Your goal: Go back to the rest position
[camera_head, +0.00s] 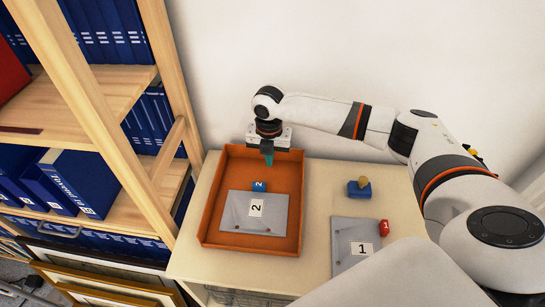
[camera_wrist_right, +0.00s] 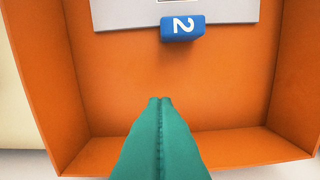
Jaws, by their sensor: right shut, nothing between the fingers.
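My right gripper (camera_head: 268,158) hangs over the back part of the orange tray (camera_head: 212,220). Its green fingers are shut and empty in the right wrist view (camera_wrist_right: 161,102). In the tray lie a grey plate labelled 2 (camera_head: 235,212) and a blue block marked 2 (camera_head: 259,186) at the plate's back edge. The blue block also shows ahead of the fingertips in the right wrist view (camera_wrist_right: 181,28), apart from them. My left gripper is not in view.
On the cream table (camera_head: 318,178), right of the tray, lie a grey plate labelled 1 (camera_head: 345,235), a red piece marked 1 (camera_head: 384,228) and a blue-based object with a tan top (camera_head: 359,189). A wooden shelf (camera_head: 125,90) with blue binders stands close on the left. A white wall is behind.

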